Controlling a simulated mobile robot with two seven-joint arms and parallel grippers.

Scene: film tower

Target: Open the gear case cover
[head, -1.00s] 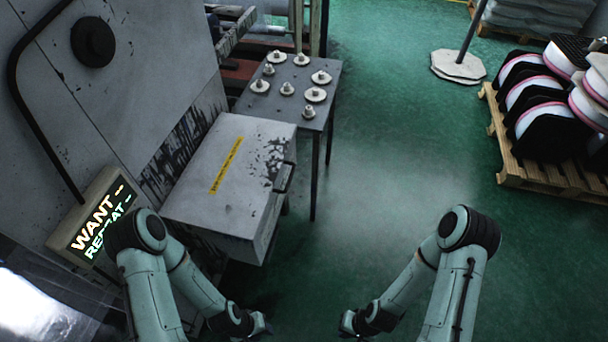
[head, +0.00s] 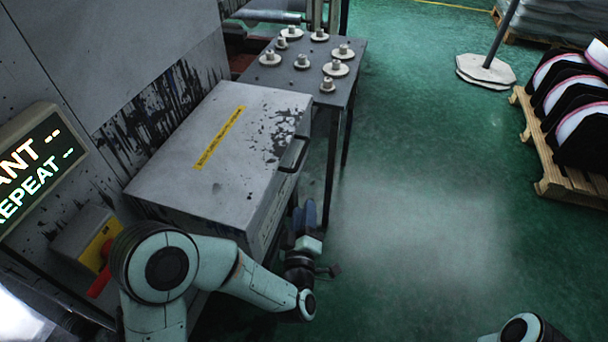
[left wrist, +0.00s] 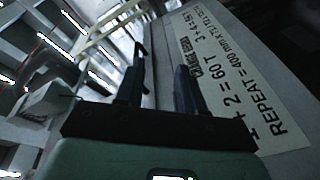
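The gear case (head: 205,150) is a grey box with a worn lid, a yellow label strip and a dark bar handle (head: 293,154) on its right side. Its cover is shut. My left gripper (head: 304,217) is just below and in front of the handle, apart from it in the head view. In the left wrist view its two dark fingers (left wrist: 163,72) stand apart, with no object clearly held between them. A white placard (left wrist: 245,85) with printed gear figures lies beyond the right finger. My right gripper is out of view; only part of that arm shows.
A dark table (head: 350,72) with several gears stands behind the case. A lit display (head: 40,165) and a red switch (head: 102,270) are on the left. A pallet (head: 560,175) with rolls and a post base (head: 486,70) are right. The green floor between is clear.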

